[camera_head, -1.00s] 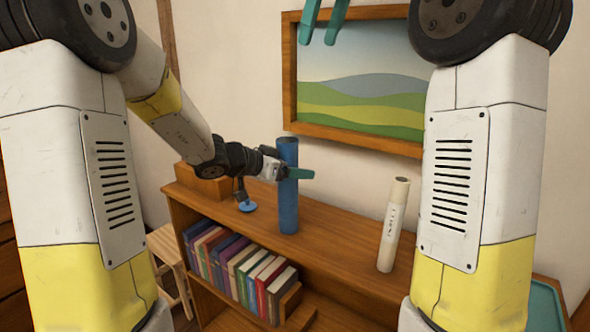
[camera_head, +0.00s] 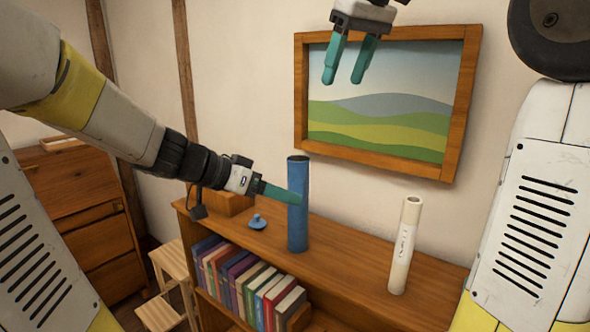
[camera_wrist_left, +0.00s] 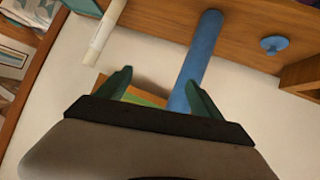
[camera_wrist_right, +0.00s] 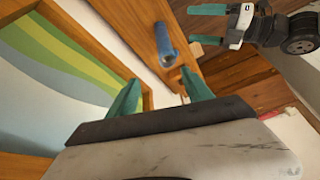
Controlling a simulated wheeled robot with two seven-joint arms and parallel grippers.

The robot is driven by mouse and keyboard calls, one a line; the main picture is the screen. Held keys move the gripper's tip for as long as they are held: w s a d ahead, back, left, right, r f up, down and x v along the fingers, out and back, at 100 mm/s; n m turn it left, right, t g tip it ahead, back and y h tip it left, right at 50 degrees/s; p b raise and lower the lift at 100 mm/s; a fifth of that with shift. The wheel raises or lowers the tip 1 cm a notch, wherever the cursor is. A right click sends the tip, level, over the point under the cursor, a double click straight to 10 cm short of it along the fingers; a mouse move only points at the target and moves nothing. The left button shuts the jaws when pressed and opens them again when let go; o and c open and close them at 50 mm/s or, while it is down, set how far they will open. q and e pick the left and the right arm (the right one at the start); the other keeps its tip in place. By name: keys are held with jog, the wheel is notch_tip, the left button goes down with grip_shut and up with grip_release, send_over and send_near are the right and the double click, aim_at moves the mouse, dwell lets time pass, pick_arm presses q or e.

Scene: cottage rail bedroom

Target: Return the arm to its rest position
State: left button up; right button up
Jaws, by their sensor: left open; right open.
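My right gripper (camera_head: 344,78) is open and empty, fingers pointing down, high in front of the framed picture. My left gripper (camera_head: 285,195) points right, with a teal finger overlapping the upper half of the blue tube (camera_head: 297,225) in the head view. The left wrist view shows its two fingers (camera_wrist_left: 160,85) spread apart, the right one overlapping the edge of the blue tube (camera_wrist_left: 198,60). I cannot tell if they touch. The right wrist view also shows the left gripper's fingers (camera_wrist_right: 207,25) apart, beside the blue tube (camera_wrist_right: 163,45), which stands upright.
The shelf top (camera_head: 345,262) also holds a white tube (camera_head: 405,245), a small blue lid (camera_head: 257,222) and a wooden box (camera_head: 230,203). Books (camera_head: 245,280) fill the shelf below. A framed picture (camera_head: 300,90) hangs behind. A stool (camera_head: 165,275) and drawers (camera_head: 85,215) stand left.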

pick_arm(q)
jog(key=s+a+f+n+y, duration=0.1)
jog(key=s+a+n+y, duration=0.6)
jog(key=s, duration=0.7)
jog(key=shift+a+f+n+y, duration=0.15)
jog(key=shift+a+n+y, duration=0.4)
jog(key=shift+a, duration=0.7)
pick_arm(e)
jog(key=s+d+f+m, duration=0.1)
jog(key=s+f+m, duration=0.1)
jog(key=s+f, duration=0.3)
jog(key=s+d+f+m+t, duration=0.1)
jog(key=s+f, duration=0.5)
jog(key=f, duration=0.6)
jog(key=s+d+f+m+t, duration=0.1)
jog(key=s+d+f+m, duration=0.2)
jog(key=s+f, duration=0.3)
notch_tip(320, 180, down, 3)
jog(key=shift+d+f+h, duration=0.1)
jog(key=shift+d+h, duration=0.05)
jog(key=shift+h, duration=0.15)
